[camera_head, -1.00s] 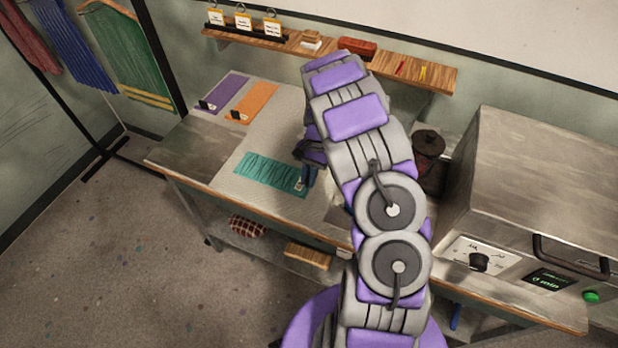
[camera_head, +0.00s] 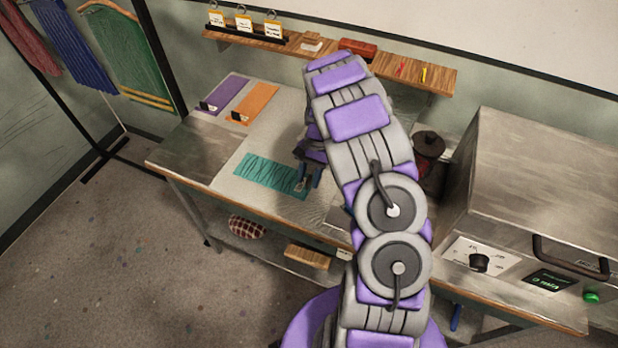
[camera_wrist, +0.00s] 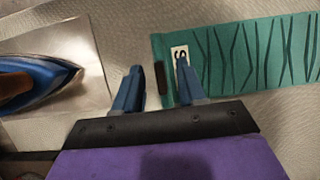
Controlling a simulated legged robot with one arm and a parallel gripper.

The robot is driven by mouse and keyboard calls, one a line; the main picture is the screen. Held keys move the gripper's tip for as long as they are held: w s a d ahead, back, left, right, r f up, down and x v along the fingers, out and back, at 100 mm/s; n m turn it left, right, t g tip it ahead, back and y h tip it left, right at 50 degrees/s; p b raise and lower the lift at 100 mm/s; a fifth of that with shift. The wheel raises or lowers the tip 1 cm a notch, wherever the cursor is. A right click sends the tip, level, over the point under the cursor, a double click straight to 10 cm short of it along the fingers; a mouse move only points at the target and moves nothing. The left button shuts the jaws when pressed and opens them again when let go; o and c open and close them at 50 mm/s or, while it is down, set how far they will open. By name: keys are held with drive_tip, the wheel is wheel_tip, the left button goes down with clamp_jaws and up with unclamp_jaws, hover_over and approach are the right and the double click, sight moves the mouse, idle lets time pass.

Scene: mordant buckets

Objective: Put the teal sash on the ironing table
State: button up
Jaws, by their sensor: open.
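The teal sash (camera_head: 268,173) lies flat on the light pad of the ironing table (camera_head: 225,190), near its front edge. In the wrist view the teal sash (camera_wrist: 245,55) shows dark wavy lines and a white tag (camera_wrist: 181,54) at its left end. My gripper (camera_head: 309,184) is low over the right end of the sash. In the wrist view my gripper (camera_wrist: 158,85) is open, with its right finger over the tagged end and its left finger left of the sash. A dark clip-like bar (camera_wrist: 161,78) shows between the fingers. Whether the fingers touch the sash is unclear.
A blue iron (camera_wrist: 38,80) rests on a metal plate left of my gripper in the wrist view. Purple (camera_head: 225,94) and orange (camera_head: 254,101) sashes lie at the table's back left. A steel machine (camera_head: 545,190) stands right. A wooden shelf (camera_head: 400,70) runs behind.

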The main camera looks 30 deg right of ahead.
drive_tip(key=p+v, duration=0.2)
drive_tip(key=v, duration=0.8)
drive_tip(key=s+a+r+n+h, duration=0.2)
drive_tip(key=s+a+r, duration=0.4)
drive_tip(key=r, duration=0.4)
drive_tip(key=s+a+r+n, duration=0.2)
drive_tip(key=s+a, duration=0.2)
drive_tip(key=s, duration=0.5)
drive_tip(key=s+a+r+n+h, duration=0.1)
drive_tip(key=s+a+r+n, duration=0.1)
drive_tip(key=s, duration=0.8)
drive_tip(key=s+a+r+n+t, duration=0.1)
drive_tip(key=s+a+n, duration=0.3)
drive_tip(key=s, duration=0.5)
drive_tip(key=shift+s+a+r+h, duration=0.4)
drive_tip(key=shift+a+r, duration=0.1)
drive_tip(key=shift+a, duration=0.3)
